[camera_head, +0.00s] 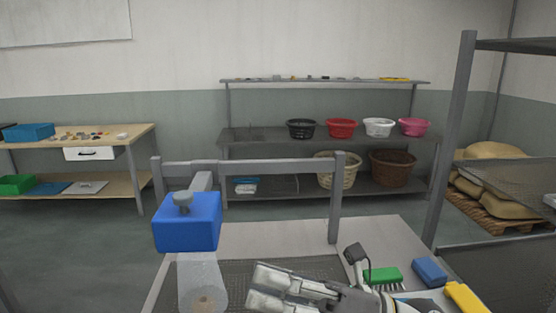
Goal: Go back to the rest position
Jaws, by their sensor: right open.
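My right gripper (256,286) shows at the bottom centre of the head view, with its fingers pointing left over a dark mesh surface (235,270). Its two grey fingers are apart and I see nothing between them. Its arm runs off the bottom edge to the right. My left gripper is not in view. A blue block with a grey knob (187,222) stands left of the right gripper. A clear cylinder (202,282) hangs or stands below that block, apart from the fingers.
A grey metal frame (338,200) rises behind the bench top (385,232). Green (383,275), blue (429,271) and yellow (466,298) items lie right of the gripper. A rack post (452,150) stands at right. Shelves with baskets (390,168) stand against the back wall.

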